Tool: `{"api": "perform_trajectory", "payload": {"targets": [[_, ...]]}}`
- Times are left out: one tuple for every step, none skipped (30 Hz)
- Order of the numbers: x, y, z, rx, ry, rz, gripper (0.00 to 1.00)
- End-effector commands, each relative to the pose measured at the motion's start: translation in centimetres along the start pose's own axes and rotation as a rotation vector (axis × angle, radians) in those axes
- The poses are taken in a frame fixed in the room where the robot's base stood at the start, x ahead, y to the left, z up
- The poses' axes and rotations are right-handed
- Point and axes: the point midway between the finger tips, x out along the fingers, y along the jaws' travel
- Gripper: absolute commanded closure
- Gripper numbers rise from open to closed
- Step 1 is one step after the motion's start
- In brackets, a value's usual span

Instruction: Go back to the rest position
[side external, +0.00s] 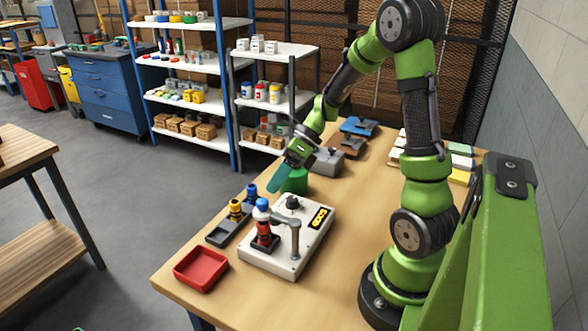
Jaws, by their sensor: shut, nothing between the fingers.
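My gripper (275,184) hangs from the green arm over the far middle of the wooden table (350,230), tilted down to the left. In front stands a white device (268,256) with a grey post, a dark knob and a yellow display. A red and black piece with a blue top (263,224) stands on it.
A red tray (201,269) lies at the front left. A dark holder (225,232) with yellow-topped and blue-topped pieces is behind it. Grey (326,160), brown (347,146) and blue (358,126) fixtures stand at the back. Pale blocks (460,162) are at the back right.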

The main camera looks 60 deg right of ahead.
Motion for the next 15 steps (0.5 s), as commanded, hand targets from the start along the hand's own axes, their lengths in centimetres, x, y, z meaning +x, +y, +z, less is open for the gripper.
{"api": "perform_trajectory", "payload": {"targets": [[0.0,0.0,0.0,0.0,0.0,0.0,1.0],[0.0,0.0,0.0,-0.003,0.0,0.0,1.0],[0.0,0.0,0.0,-0.014,0.0,0.0,1.0],[0.0,-0.1,0.0,-0.028,0.001,-0.002,1.0],[0.0,-0.1,-0.1,-0.05,0.005,-0.006,1.0],[0.0,-0.3,-0.3,-0.092,0.016,-0.013,1.0],[0.1,-0.4,-0.7,-0.131,0.029,-0.018,1.0],[0.2,-0.4,-1.1,-0.177,0.044,-0.023,1.0],[0.1,-0.4,-1.6,-0.257,0.071,-0.034,1.0],[0.1,-0.2,-1.9,-0.331,0.093,-0.042,1.0],[0.0,0.1,-2.1,-0.417,0.12,-0.053,1.0],[-0.2,0.7,-2.2,-0.546,0.159,-0.066,1.0],[-0.3,1.3,-2.3,-0.649,0.19,-0.075,1.0],[-0.5,1.9,-2.3,-0.753,0.222,-0.083,1.0],[-0.6,2.6,-2.3,-0.885,0.263,-0.093,1.0]]}}
